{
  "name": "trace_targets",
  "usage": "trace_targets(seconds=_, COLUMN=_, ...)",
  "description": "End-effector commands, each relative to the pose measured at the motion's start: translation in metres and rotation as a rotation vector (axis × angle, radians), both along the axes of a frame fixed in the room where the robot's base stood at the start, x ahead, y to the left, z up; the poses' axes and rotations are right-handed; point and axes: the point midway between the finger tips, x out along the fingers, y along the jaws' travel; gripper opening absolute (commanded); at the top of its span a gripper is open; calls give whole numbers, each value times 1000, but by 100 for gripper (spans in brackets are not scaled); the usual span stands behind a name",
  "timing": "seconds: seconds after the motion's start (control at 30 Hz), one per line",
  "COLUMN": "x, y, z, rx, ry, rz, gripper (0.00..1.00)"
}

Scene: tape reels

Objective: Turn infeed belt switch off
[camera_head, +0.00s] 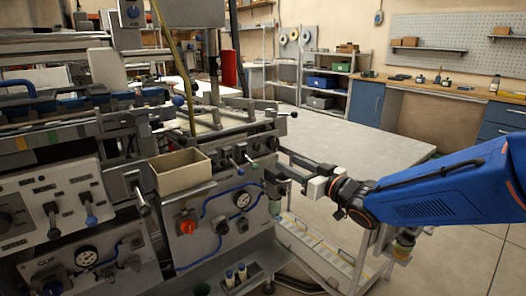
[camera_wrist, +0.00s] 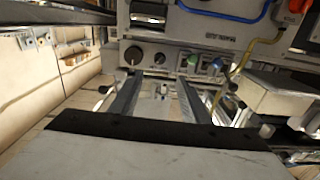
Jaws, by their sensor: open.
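The machine's control panel (camera_head: 225,185) carries several knobs and levers, with labels too small to read, so I cannot tell which one is the infeed belt switch. My gripper (camera_head: 275,163) reaches in from the right beside the panel's right end, near small levers (camera_head: 236,164). In the wrist view my gripper (camera_wrist: 158,80) has its two fingers apart with nothing held between them.
A red rotary switch (camera_head: 187,227), a pressure gauge (camera_head: 243,199) and blue hoses are lower on the machine. An open beige box (camera_head: 181,178) sticks out at the front. A yellow cable (camera_wrist: 240,62) hangs right of the fingers. A grey table (camera_head: 365,145) stands behind my arm.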

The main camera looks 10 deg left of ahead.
Motion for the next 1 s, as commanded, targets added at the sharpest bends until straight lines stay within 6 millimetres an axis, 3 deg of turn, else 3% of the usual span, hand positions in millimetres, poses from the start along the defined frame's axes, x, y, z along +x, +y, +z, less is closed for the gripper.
trace_targets(seconds=0.6, x=71, y=83, z=-1, rx=-2, ry=1, rz=0, gripper=42)
trace_targets(seconds=1.0, x=91, y=106, z=0, rx=-1, ry=0, rz=-1, gripper=42)
